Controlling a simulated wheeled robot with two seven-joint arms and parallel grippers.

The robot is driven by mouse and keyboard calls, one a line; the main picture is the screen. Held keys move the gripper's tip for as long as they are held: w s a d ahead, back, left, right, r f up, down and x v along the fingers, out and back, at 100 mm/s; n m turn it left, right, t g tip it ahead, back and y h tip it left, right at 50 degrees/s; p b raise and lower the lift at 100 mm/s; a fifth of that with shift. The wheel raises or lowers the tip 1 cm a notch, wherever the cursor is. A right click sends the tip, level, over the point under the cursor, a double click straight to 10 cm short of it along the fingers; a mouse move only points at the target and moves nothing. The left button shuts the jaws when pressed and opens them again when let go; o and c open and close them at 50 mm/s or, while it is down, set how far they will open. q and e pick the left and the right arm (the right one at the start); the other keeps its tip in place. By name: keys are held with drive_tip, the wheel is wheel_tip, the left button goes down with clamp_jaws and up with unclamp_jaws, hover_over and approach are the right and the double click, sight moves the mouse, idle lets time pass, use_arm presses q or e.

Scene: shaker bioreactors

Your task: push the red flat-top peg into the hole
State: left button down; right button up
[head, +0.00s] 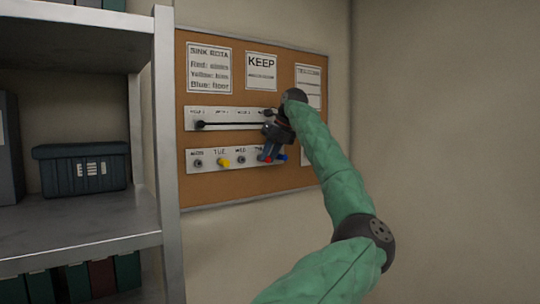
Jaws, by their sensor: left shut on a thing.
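A white strip (209,167) on the corkboard carries a row of holes labelled MON, TUE, WED and a partly hidden label. Dark round holes (240,160) show under MON and WED. A yellow peg (223,162) sits under TUE. My left gripper (268,155) is at the right part of this strip, shut on a small red peg (267,159), of which only a little shows. A blue peg (282,157) is just right of the fingers. The gripper hides the hole there, so I cannot tell how deep the red peg sits. My right gripper is out of view.
Above is another white strip (220,113) with a long dark rod or cord across it. Paper notices (210,67) are pinned on the corkboard (235,197). A metal shelf (168,160) with a dark bin (83,168) stands close on the left. Bare wall is on the right.

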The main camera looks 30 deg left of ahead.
use_arm(q)
drive_tip(key=shift+a, duration=0.15)
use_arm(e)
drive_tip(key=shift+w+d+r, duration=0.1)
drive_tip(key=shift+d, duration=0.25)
use_arm(q)
drive_tip(key=c, duration=1.3)
unclamp_jaws()
drive_tip(key=shift+c, duration=0.2)
drive_tip(key=shift+o, duration=0.7)
drive_tip(key=shift+w+r, duration=0.1)
drive_tip(key=shift+r, duration=0.05)
drive_tip(key=b+v, duration=0.3)
drive_tip(key=v, duration=0.4)
drive_tip(key=shift+r+b, duration=0.2)
drive_tip(key=shift+b, duration=0.1)
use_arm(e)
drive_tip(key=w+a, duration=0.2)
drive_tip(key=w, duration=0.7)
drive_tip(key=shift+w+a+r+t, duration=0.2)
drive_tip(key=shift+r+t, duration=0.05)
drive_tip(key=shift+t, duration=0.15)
